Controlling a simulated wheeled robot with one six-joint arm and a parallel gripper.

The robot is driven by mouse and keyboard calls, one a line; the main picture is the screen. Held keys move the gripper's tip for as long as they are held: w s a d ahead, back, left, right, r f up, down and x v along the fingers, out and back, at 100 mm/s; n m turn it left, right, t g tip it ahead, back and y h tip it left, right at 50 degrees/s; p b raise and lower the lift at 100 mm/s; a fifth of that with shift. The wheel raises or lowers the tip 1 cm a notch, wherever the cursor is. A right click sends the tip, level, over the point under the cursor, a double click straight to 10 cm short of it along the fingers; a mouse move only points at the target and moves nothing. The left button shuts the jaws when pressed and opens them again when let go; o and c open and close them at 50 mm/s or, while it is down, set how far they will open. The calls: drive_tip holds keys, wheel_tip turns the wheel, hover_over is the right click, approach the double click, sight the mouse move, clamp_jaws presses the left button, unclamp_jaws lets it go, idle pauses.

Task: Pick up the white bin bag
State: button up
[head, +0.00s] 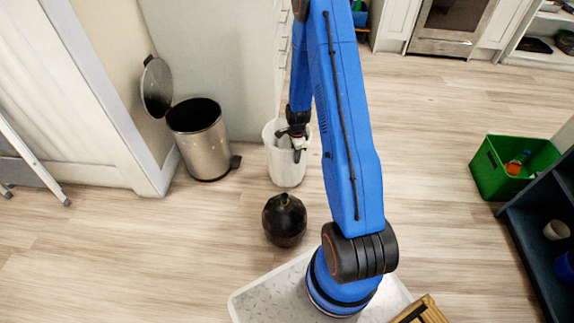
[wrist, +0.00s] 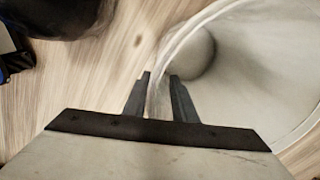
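A white open-topped bin (head: 286,174) stands on the floor by the wall end, and its rim and inside fill the right of the wrist view (wrist: 255,60). A pale grey rounded shape (wrist: 195,55) shows inside it in the wrist view; it may be the white bin bag, but I cannot tell. My gripper (head: 293,144) is down at the bin's mouth. In the wrist view its two fingers (wrist: 160,78) are apart, one on each side of the bin's near wall. I cannot tell whether they touch the wall. No other white bag is in sight.
A black tied bag (head: 284,222) sits on the floor in front of the white bin. A steel pedal bin (head: 205,148) with its lid up stands to the left. A green crate (head: 487,172) and dark shelving (head: 530,250) are at the right. The middle floor is clear.

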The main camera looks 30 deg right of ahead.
clamp_jaws()
idle(1.4)
